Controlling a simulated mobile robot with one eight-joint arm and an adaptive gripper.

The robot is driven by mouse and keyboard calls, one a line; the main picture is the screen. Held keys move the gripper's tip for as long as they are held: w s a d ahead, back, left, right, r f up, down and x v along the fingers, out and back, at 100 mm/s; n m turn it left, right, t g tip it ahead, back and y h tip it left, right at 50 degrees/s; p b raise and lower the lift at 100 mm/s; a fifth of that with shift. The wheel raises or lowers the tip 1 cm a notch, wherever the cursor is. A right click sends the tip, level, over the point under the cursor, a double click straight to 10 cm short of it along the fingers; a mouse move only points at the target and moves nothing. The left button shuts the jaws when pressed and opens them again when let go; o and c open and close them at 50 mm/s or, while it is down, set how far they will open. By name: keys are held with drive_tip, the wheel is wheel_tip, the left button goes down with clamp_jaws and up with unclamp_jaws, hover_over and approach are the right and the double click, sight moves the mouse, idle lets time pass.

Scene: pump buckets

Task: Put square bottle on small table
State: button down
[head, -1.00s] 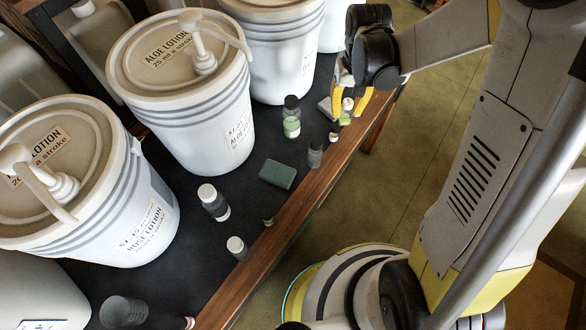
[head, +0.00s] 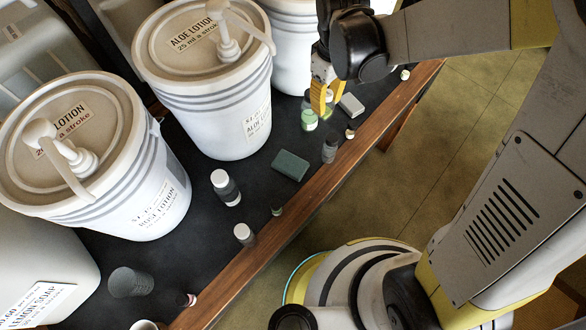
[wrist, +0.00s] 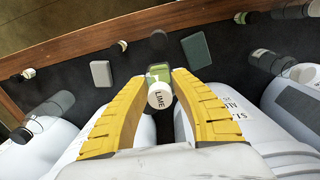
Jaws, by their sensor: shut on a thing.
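My gripper (head: 322,100) is shut on a bottle with a round white cap marked LIME (wrist: 159,96) and a squarish green body. In the wrist view the bottle sits between the yellow fingers, cap toward the camera. In the head view the gripper is over the dark table (head: 205,262), near the aloe lotion bucket, and the fingers mostly hide the held bottle. A green-labelled bottle (head: 309,121) shows just beside the fingertips. I cannot tell whether this wood-edged table is the small table; no other tabletop shows clearly.
White pump buckets (head: 205,100) line the table's back side. A green block (head: 290,165), a grey block (head: 351,106) and several small bottles (head: 226,187) stand nearer the wooden edge (head: 290,215). Open floor (head: 440,150) lies to the right.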

drive_tip(key=shift+n, duration=0.3)
drive_tip(key=f+b, duration=0.2)
drive_tip(key=f, duration=0.4)
drive_tip(key=f+b, duration=0.3)
drive_tip(key=f, duration=0.2)
drive_tip(key=f+b, duration=0.2)
drive_tip(key=f, duration=0.4)
drive_tip(key=shift+s+a+f, duration=0.1)
drive_tip(key=shift+a+f, duration=0.15)
drive_tip(key=shift+f, duration=0.1)
drive_tip(key=shift+f, duration=0.15)
drive_tip(key=c, duration=1.2)
unclamp_jaws()
drive_tip(key=shift+b, duration=0.3)
drive_tip(key=shift+o, duration=0.2)
